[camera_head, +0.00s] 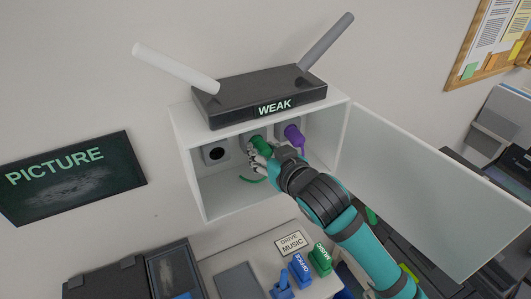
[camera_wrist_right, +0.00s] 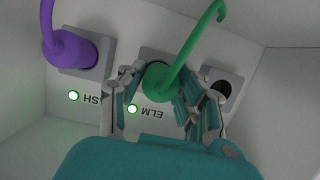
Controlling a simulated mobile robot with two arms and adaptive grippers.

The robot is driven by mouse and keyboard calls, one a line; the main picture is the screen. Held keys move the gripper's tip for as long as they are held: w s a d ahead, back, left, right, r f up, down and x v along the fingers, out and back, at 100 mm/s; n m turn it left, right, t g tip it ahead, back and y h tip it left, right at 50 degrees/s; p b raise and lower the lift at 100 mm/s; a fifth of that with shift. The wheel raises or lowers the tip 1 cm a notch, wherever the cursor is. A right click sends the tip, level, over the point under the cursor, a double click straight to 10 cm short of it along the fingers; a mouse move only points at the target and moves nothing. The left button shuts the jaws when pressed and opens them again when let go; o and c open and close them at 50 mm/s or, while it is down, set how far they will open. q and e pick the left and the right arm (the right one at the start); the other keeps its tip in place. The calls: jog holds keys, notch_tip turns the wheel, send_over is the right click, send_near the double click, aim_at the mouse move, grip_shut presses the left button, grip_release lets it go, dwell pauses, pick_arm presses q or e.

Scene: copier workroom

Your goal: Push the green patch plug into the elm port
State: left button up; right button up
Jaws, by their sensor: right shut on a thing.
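The green patch plug (camera_head: 262,150) is at the middle socket on the back wall of the open white box. In the right wrist view the green plug (camera_wrist_right: 158,82) sits against the elm port (camera_wrist_right: 149,53), with its cord curving up. The ELM label is below it, and the lamp beside that label is lit green. My right gripper (camera_head: 257,156) reaches into the box with its fingers around the plug; the fingers also show in the right wrist view (camera_wrist_right: 160,92). How deep the plug sits is hidden. My left gripper is out of view.
A purple plug (camera_head: 293,134) is in the ash port, whose lamp (camera_wrist_right: 73,95) is lit green. The third port (camera_head: 216,153) is empty. The box door (camera_head: 430,190) stands open at right. A black router (camera_head: 265,93) labelled WEAK sits on top.

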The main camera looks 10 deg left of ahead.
jog(key=shift+w+a, duration=0.3)
jog(key=shift+w, duration=0.15)
jog(key=o, duration=1.2)
jog(key=v, duration=1.2)
